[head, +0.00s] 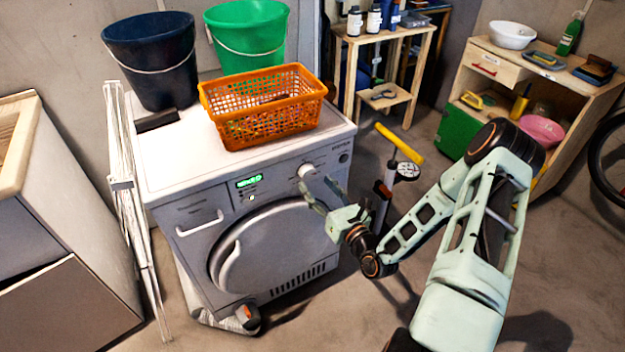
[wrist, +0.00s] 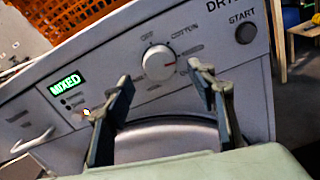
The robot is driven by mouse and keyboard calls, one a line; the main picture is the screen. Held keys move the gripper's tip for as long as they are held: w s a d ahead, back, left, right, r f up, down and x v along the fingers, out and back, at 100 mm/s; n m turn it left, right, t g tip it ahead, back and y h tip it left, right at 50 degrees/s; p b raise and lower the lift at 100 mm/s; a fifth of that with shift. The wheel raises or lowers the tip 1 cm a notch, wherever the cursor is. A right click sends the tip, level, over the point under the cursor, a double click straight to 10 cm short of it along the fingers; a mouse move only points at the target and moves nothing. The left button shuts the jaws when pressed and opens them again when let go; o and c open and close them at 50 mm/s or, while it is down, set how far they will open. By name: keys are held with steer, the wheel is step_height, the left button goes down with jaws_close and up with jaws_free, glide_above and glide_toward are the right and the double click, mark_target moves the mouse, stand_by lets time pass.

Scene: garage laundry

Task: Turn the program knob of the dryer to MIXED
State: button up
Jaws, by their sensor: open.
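The dryer (head: 190,228) is a white-grey front-loader with a round door. The green display (wrist: 68,84) reads MIXED in the wrist view. My gripper (wrist: 160,76) is open and empty, its fingers spread either side of and slightly below the knob in that view. No contact is visible. In the head view my gripper (head: 318,189) is close to the panel.
An orange basket (head: 262,138) and dark blue (head: 152,60) and green (head: 250,35) buckets stand on the dryer. A START button (wrist: 245,33) is right of the knob. A folded white rack (head: 122,185) leans at the left. A pump (head: 385,190) stands behind my arm.

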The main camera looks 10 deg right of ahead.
steer(key=v, duration=0.8)
